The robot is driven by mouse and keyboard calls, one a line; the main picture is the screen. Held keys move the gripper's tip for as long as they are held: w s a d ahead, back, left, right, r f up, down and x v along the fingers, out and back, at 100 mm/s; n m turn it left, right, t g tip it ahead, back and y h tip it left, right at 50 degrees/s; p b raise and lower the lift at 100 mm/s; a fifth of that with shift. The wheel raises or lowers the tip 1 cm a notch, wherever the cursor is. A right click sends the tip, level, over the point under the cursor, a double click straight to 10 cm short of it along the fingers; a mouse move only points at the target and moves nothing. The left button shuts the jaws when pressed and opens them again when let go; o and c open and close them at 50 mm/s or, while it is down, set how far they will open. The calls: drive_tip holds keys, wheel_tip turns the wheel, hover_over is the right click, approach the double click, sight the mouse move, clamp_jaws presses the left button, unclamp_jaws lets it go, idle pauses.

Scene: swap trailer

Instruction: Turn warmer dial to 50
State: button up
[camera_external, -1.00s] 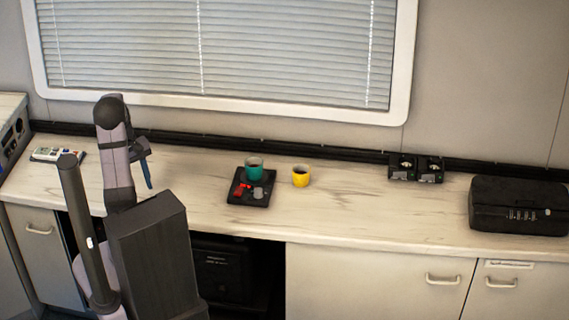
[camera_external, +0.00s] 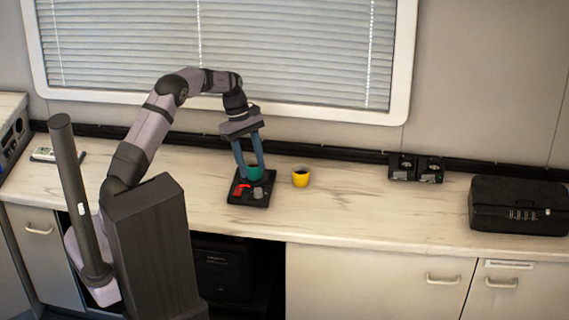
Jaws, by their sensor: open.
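The warmer (camera_external: 235,194) is a small black plate on the counter. A teal cup (camera_external: 254,174) with dark contents stands on its back part. A red part (camera_external: 241,189) and a grey round knob (camera_external: 258,193), which looks like the dial, sit at its front. The dial's setting is too small to read. My gripper (camera_external: 253,174) is open and points down over the warmer, with its two blue fingers on either side of the teal cup. I cannot tell whether the fingers touch the cup.
A yellow cup (camera_external: 301,177) stands just right of the warmer. A window with blinds (camera_external: 220,45) is behind.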

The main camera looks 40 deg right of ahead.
sight(258, 189)
drive_tip(key=shift+p+x, duration=0.7)
drive_tip(key=shift+x, duration=2.85)
drive_tip(key=shift+c, duration=0.3)
clamp_jaws()
